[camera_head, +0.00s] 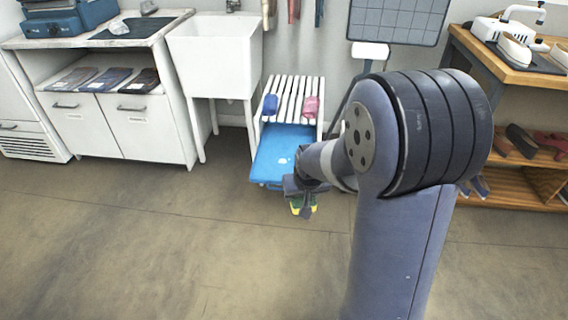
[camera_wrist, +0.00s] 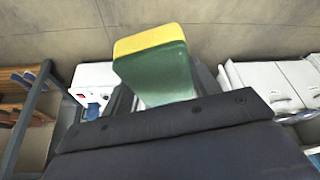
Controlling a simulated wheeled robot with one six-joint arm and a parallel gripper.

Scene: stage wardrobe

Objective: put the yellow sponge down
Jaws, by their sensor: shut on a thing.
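The yellow sponge (camera_wrist: 150,40) has a yellow layer and a green layer. In the wrist view it stands out past the edge of my gripper, with its lower part hidden by the gripper body. In the head view the sponge (camera_head: 302,205) shows small and partly covered below my gripper (camera_head: 306,194). My gripper is shut on the sponge and holds it in front of the near end of a blue tray (camera_head: 284,158). I cannot tell how high above the floor it is.
A slatted white rack (camera_head: 292,92) with a blue item (camera_head: 270,104) and a pink item (camera_head: 311,107) stands behind the blue tray. A white sink (camera_head: 214,58) and cabinet (camera_head: 115,125) are to the left. A wooden shelf unit (camera_head: 520,180) is at right. The floor (camera_head: 150,240) is clear.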

